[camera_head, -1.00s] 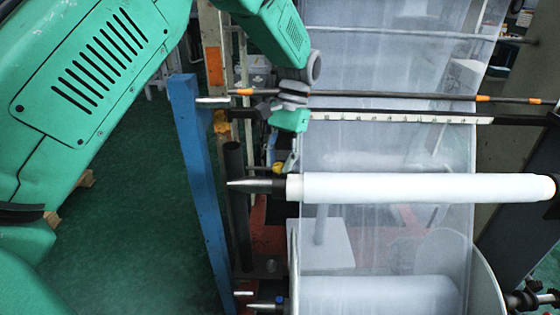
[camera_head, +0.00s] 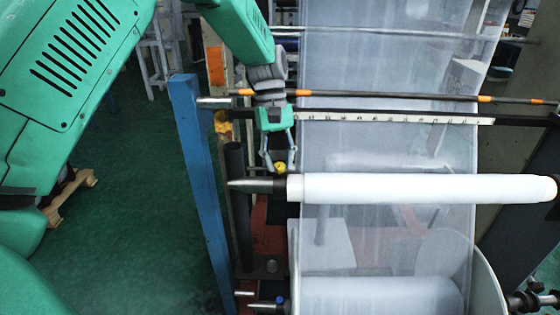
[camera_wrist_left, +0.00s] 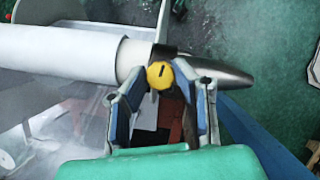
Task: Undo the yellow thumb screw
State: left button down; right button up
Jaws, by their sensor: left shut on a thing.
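The yellow thumb screw (camera_head: 280,167) sits on the dark collar at the left end of the white roll (camera_head: 400,188). In the left wrist view the screw (camera_wrist_left: 160,75) shows its round yellow head with a dark slot. My left gripper (camera_head: 279,164) reaches down to it from above, with a finger on each side of the head. In the left wrist view the gripper (camera_wrist_left: 160,72) is shut on the screw. The sides of the screw are partly hidden by the fingertips. My right gripper is not in view.
A pointed metal shaft end (camera_head: 242,185) sticks out left of the collar. A blue upright post (camera_head: 200,180) stands left of it. A scale bar (camera_head: 400,117) and a dark rod (camera_head: 400,96) cross above the roll. Clear film hangs behind.

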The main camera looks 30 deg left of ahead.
pick_arm(q)
jog(key=shift+a+n, duration=0.1)
jog(key=shift+n, duration=0.5)
jog(key=shift+t, duration=0.3)
jog(key=c, duration=1.3)
grip_release()
jog(key=shift+w, duration=0.1)
jog(key=shift+w+f, duration=0.1)
jog(key=shift+a, duration=0.1)
jog(key=v, duration=1.2)
jog(key=shift+w+a+f, duration=0.15)
jog(key=shift+a+f, duration=0.05)
jog(key=shift+a, duration=0.05)
